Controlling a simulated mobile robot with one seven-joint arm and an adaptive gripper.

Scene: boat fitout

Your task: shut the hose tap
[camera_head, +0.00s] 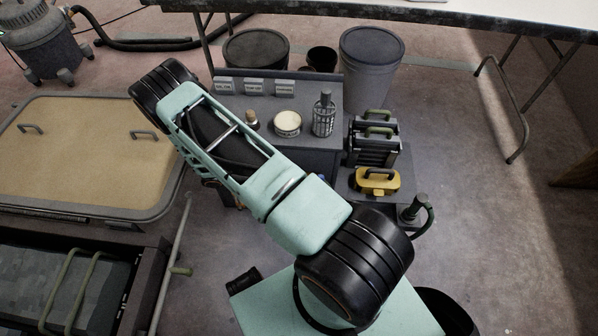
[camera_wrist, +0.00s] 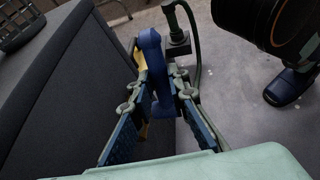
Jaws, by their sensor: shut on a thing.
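The hose tap shows in the wrist view as a blue lever (camera_wrist: 153,65) with a yellow part (camera_wrist: 140,58) beside it, next to the dark bench side. My gripper (camera_wrist: 158,90) has its two fingers on either side of the blue lever and is shut on it. The lower end of the lever lies between the fingertips. In the head view my arm hides the gripper and most of the tap. A small blue spot shows at the bench side there, but I cannot tell which part it is.
The grey bench (camera_head: 315,150) holds a wire-caged bottle (camera_head: 323,115), a pale tin (camera_head: 287,123) and labelled blocks. A yellow case (camera_head: 376,181) and a post with a green hose (camera_head: 416,208) stand right of it. A dark object (camera_head: 243,281) lies on the floor. Floor at right is clear.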

